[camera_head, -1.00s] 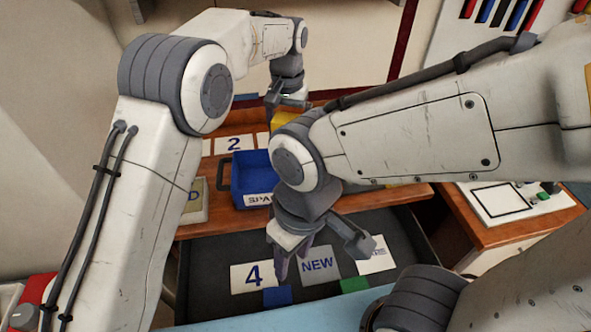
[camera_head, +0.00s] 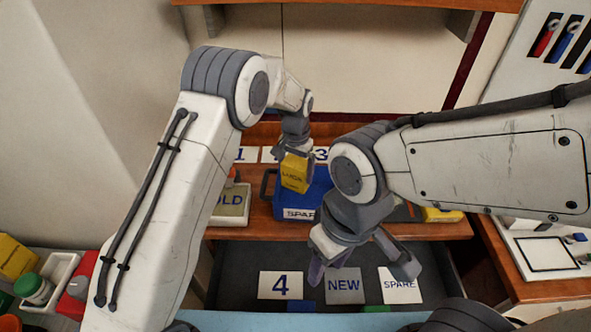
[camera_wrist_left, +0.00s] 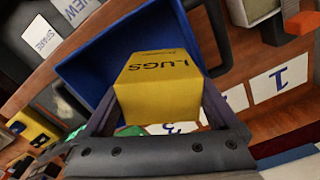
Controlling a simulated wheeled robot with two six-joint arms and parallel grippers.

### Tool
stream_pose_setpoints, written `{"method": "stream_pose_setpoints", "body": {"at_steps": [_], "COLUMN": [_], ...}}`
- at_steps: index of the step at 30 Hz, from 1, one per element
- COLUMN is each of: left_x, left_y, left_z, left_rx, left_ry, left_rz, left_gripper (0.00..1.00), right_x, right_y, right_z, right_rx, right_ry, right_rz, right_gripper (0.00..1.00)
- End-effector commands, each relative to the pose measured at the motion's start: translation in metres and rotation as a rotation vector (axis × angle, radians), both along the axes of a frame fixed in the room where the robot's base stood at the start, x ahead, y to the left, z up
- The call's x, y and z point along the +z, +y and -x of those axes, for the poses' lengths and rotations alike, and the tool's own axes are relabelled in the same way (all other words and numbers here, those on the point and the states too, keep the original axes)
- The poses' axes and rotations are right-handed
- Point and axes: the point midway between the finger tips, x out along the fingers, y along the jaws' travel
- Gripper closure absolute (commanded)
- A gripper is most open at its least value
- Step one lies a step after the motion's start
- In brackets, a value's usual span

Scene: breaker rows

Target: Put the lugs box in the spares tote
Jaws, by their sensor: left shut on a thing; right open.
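The yellow lugs box (camera_head: 295,173) is held in my left gripper (camera_head: 296,155), at the blue spares tote (camera_head: 297,214) on the wooden bench. In the left wrist view the box (camera_wrist_left: 158,85) sits between both fingers, with its LUGS lettering showing. The blue tote (camera_wrist_left: 88,62) lies behind it there, and the box overlaps its opening. I cannot tell whether the box is above the rim or partly inside. My right gripper (camera_head: 360,266) is open and empty, above the open drawer. My right arm hides the tote's right side.
The open dark drawer (camera_head: 240,280) has cards marked 4 (camera_head: 280,285), NEW (camera_head: 344,286) and SPARE (camera_head: 400,285). An OLD tray (camera_head: 231,202) stands left of the tote. Numbered cards (camera_head: 246,154) lie behind. A yellow item (camera_head: 442,215) lies to the right.

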Motion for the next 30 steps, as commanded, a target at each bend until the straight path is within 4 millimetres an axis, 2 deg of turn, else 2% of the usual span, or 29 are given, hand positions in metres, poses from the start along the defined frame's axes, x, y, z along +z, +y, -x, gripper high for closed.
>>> {"method": "stream_pose_setpoints", "body": {"at_steps": [3, 26, 27, 30], "left_x": [-0.008, -0.022, -0.023, -0.023], "left_y": [0.001, 0.001, 0.001, 0.001], "left_z": [0.0, -0.001, 0.0, 0.0], "left_rx": [0.001, 0.002, 0.002, 0.002], "left_ry": [-0.001, -0.003, -0.001, -0.002], "left_rz": [0.0, 0.001, 0.0, 0.001], "left_gripper": [0.8, 0.8, 0.0, 0.0], "right_x": [0.007, -0.002, -0.002, -0.002], "right_y": [0.0, 0.0, 0.0, 0.0], "right_z": [0.0, 0.0, 0.0, 0.0], "right_rx": [0.0, 0.0, 0.0, 0.0], "right_ry": [0.0, 0.0, 0.0, 0.0], "right_rz": [0.0, 0.0, 0.0, 0.0], "right_gripper": [0.5, 0.5, 0.5, 0.5]}}
